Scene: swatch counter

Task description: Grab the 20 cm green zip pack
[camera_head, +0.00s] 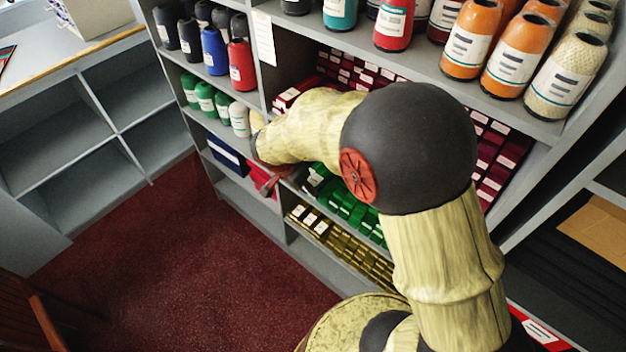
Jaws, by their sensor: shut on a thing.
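Green zip packs (355,212) stand in a row on a lower shelf of the grey rack, partly behind my arm. Another green pack with a white label (317,178) shows at the left end of that row. Their printed lengths are too small to read.
Olive-gold packs (335,238) lie on the shelf below, and dark red packs (497,160) fill the shelf behind my arm. Thread cones (515,55) crowd the upper shelf. A dark blue pack (227,152) is left of my gripper. The dark red carpet (190,265) in front is clear.

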